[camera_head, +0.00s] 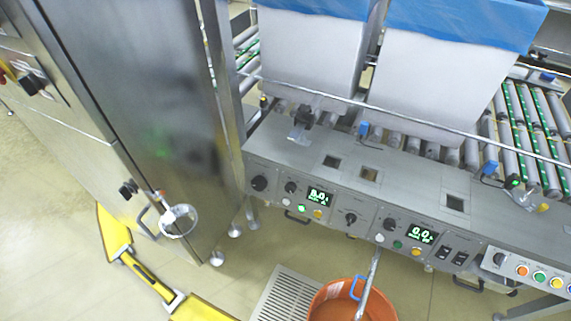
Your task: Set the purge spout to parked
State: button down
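A thin metal tube (373,268), which looks like the purge spout, slants down from the front of the control console. Its lower end is over an orange bucket (325,293) on the floor. A blue loop (356,288) shows beside the tube at the bucket; I cannot tell which of the two it belongs to. No label for the parked position is readable. My gripper is not in view.
The grey console (330,185) carries knobs, buttons and green displays. White boxes with blue liners (450,75) stand behind a rail. A steel cabinet (130,90) is at left, with yellow bars (145,280) on the floor. A floor grate (285,297) lies left of the bucket.

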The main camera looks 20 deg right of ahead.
aim_at(363, 301)
jog(key=k+j+z, duration=0.15)
jog(key=k+z, duration=0.35)
jog(key=k, duration=0.6)
